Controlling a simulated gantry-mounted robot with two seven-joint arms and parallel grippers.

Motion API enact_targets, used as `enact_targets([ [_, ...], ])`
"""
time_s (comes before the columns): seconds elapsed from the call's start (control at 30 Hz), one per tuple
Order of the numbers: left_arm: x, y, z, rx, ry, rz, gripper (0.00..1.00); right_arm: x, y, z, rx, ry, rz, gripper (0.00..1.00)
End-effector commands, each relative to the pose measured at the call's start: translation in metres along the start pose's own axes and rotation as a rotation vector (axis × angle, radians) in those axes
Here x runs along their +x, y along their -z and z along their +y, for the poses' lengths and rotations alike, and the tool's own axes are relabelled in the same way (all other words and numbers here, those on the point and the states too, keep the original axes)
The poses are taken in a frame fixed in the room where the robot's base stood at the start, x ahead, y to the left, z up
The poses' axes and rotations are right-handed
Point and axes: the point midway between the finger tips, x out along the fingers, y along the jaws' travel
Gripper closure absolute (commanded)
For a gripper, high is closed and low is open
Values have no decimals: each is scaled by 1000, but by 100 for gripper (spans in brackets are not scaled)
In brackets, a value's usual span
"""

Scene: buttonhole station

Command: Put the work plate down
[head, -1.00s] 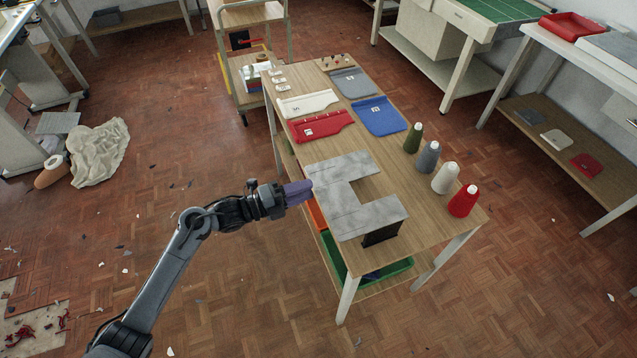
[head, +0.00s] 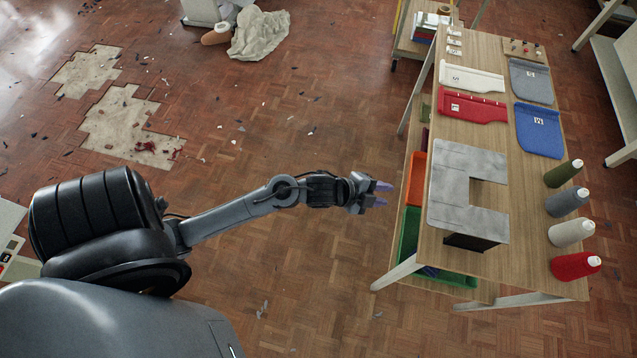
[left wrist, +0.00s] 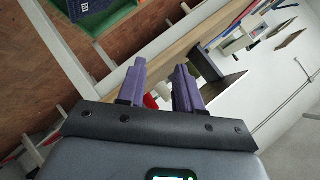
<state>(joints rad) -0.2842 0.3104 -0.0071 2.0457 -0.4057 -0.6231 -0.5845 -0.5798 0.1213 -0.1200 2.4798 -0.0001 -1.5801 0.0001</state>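The work plate (head: 450,205) is a grey, marbled, U-shaped plate with its notch facing right. It lies level near the left side of the wooden table, and a dark support (head: 474,243) shows under its near end. My left gripper (head: 381,195) is off the table's left side, apart from the plate, with its two purple fingers spread and nothing between them. The open fingers also show in the left wrist view (left wrist: 158,88). My right gripper is not in view.
Red (head: 470,106), white (head: 470,77), blue (head: 538,131) and grey (head: 530,82) fabric pieces lie on the table (head: 515,265) beyond the plate. Several thread cones, including a red one (head: 573,266), line its right edge. Orange (head: 416,178) and green (head: 408,235) bins sit below.

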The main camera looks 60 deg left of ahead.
Motion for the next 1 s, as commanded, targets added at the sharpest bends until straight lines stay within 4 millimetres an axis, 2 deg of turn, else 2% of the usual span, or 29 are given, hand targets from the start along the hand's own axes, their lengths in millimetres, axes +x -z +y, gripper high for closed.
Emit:
enact_targets([
  [0.03, -14, 1, 16, -119, -35, -80, 65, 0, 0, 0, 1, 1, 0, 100],
  [0.1, -36, -2, 36, -298, -77, -204, 65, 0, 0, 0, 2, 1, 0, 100],
  [0.3, -103, -3, 84, -735, -177, -502, 65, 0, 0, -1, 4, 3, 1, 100],
  [0.4, -130, 0, 101, -883, -211, -606, 65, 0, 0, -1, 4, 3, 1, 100],
  [0.5, -147, 3, 111, -975, -235, -675, 65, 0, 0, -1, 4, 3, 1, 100],
  [0.63, -158, 4, 117, -1028, -248, -716, 65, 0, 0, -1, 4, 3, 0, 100],
  [1.0, -160, 5, 116, -1032, -249, -720, 65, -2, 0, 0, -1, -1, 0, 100],
])
